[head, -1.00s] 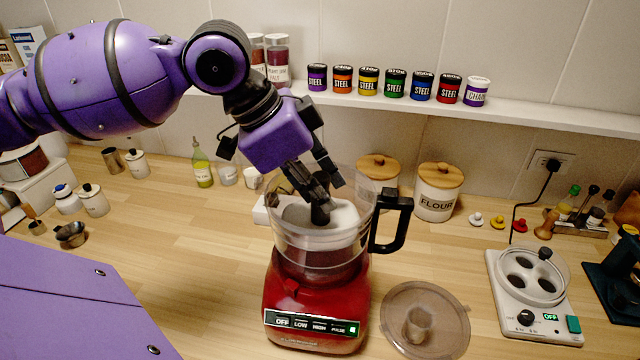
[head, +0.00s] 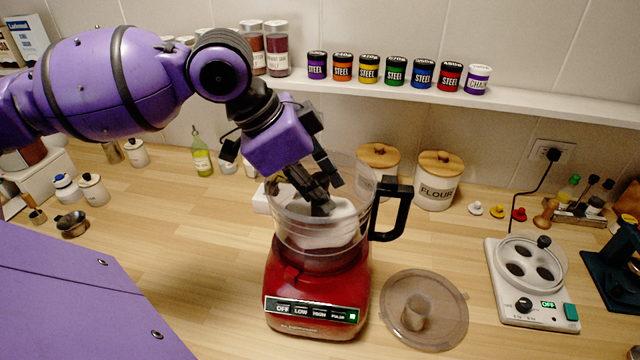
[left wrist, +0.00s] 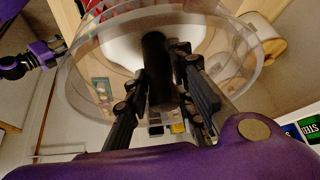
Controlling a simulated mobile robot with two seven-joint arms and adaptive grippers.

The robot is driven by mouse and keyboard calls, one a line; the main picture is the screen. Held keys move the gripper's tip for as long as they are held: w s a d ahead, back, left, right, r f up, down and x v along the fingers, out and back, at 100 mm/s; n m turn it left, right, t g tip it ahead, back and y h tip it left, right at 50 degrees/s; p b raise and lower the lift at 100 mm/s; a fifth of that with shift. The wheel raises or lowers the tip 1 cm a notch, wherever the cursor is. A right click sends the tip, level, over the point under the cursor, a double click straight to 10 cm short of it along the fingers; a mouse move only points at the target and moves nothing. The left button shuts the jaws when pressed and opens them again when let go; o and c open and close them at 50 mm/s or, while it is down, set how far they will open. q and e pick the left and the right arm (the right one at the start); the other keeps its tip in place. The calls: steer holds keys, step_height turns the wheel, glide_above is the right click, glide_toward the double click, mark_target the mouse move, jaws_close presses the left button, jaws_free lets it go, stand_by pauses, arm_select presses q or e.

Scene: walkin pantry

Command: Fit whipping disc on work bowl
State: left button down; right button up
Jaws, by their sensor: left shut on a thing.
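The red food processor base (head: 315,290) stands on the counter with the clear work bowl (head: 290,232) on it, its black handle (head: 393,210) to the right. My left gripper (head: 322,197) reaches down into the bowl's mouth. It is shut on the black hub of the white whipping disc (head: 325,232). The disc is inside the bowl, seen through its wall. In the left wrist view the black hub (left wrist: 158,75) is between the fingers, with the white disc (left wrist: 125,50) beyond. The seating at the bowl's centre is hidden.
A clear lid (head: 440,325) lies on the counter right of the base. A flour canister (head: 437,182) and another wooden-lidded canister (head: 377,165) stand behind the bowl. A white appliance (head: 530,285) is at right. A shelf (head: 400,90) with small tins runs along the wall.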

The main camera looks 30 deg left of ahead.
arm_select(q)
steer(key=shift+f, duration=1.6)
steer(key=c, duration=1.4)
jaws_free()
